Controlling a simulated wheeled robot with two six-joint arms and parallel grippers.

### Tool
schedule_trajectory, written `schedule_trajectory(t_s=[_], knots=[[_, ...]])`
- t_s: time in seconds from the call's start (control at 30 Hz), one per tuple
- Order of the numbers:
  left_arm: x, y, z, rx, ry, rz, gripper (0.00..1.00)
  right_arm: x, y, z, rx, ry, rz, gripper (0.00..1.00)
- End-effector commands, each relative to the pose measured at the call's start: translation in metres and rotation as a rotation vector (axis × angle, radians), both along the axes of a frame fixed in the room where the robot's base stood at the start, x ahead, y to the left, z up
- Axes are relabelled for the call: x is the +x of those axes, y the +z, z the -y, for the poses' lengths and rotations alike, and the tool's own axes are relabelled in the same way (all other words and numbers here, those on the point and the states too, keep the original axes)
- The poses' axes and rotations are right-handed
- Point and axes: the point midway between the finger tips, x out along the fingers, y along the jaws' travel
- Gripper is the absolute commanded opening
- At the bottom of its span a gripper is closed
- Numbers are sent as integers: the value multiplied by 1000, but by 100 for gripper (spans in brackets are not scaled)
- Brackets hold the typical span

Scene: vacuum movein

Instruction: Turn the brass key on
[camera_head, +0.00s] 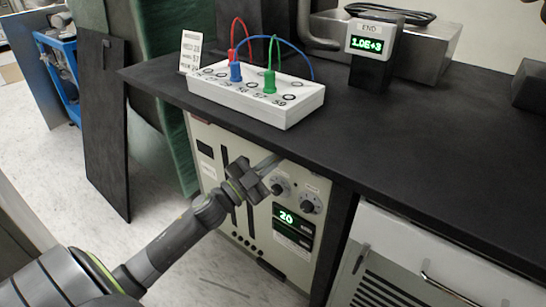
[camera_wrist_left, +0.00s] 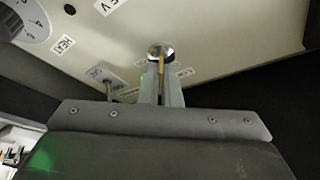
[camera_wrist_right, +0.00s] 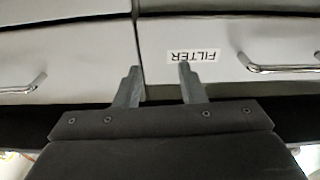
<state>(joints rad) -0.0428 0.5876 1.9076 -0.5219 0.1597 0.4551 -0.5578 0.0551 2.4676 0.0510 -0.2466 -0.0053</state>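The brass key (camera_wrist_left: 162,64) shows in the left wrist view as a narrow upright strip in a round silver lock (camera_wrist_left: 154,52) on the cream panel. My left gripper (camera_wrist_left: 162,80) has its fingers close together on both sides of the key and looks shut on it. In the head view, my left gripper (camera_head: 275,163) reaches the upper part of the cream control cabinet (camera_head: 240,150), just under the bench top; the key is hidden there. My right gripper (camera_wrist_right: 157,75) is open and empty, facing white drawers; it is outside the head view.
Two dials (camera_head: 311,203) and a green display reading 20 (camera_head: 286,217) sit close to my left gripper. The black bench top (camera_head: 420,150) overhangs above it, bearing a white socket box (camera_head: 250,97) with cables. A white drawer (camera_wrist_right: 225,80) labelled FILTER has a metal handle (camera_wrist_right: 280,68).

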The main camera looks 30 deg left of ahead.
Motion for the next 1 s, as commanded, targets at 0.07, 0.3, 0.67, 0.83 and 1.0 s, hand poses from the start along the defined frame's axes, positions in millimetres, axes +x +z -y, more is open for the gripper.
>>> schedule_trajectory(t_s=[0.07, 0.3, 0.67, 0.83, 1.0], knots=[[0, 3, 0, 14, 0, 1, 0, -2, -19, 1, 28, -1, -114, 36], [0, 3, 0, 58, 1, 5, 0, -20, -80, -3, 107, 10, -449, 36], [0, 3, 0, 125, 0, 11, 0, -70, -145, -16, 198, 37, -870, 36], [1, 3, -1, 157, 1, 13, 0, -92, -163, -22, 226, 48, -1015, 36], [0, 4, -1, 190, 1, 17, 0, -111, -177, -25, 246, 53, -1133, 36]])
